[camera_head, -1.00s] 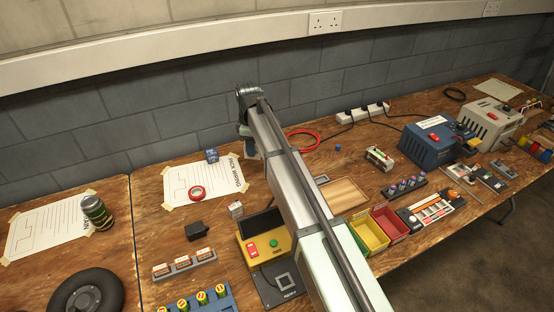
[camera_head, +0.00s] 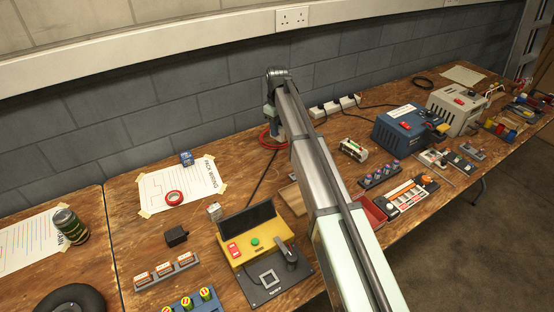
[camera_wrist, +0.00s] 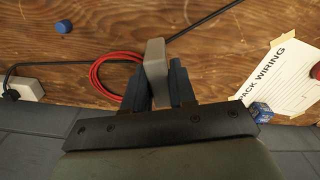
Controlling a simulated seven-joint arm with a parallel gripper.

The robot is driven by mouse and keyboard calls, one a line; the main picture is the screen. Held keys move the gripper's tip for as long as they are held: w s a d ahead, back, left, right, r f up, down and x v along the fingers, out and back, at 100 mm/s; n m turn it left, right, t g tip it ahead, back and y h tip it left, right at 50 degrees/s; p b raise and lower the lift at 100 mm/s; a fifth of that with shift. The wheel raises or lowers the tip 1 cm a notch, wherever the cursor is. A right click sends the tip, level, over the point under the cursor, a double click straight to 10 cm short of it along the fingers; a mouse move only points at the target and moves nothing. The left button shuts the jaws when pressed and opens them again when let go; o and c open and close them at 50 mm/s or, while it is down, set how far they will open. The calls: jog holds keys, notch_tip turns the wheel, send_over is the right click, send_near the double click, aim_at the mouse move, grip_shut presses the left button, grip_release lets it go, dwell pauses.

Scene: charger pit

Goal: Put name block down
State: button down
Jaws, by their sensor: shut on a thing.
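My gripper (camera_wrist: 154,85) is shut on a plain grey-beige block (camera_wrist: 155,60), which shows between its two dark fingers in the wrist view. No lettering is visible on the block's side facing the camera. In the head view my gripper (camera_head: 273,125) is at the back of the workbench (camera_head: 240,193), close to the block wall and beside the red cable coil (camera_head: 266,139). The held block is not clearly visible there. In the wrist view the red cable coil (camera_wrist: 103,75) lies just left of the fingers. Clearance between block and bench is unclear.
A white socket strip (camera_head: 338,104) is to the right. A small blue cap (camera_wrist: 63,26) lies nearby. Bare wood shows beneath the fingers.

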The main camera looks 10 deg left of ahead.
jog(key=m, duration=0.3)
jog(key=shift+a+m, duration=0.1)
jog(key=shift+m, duration=0.2)
jog(key=shift+f, duration=4.95)
jog(key=shift+f, duration=0.1)
jog(key=c, duration=0.9)
grip_release()
notch_tip(320, 180, up, 12)
jog(key=shift+r, duration=0.1)
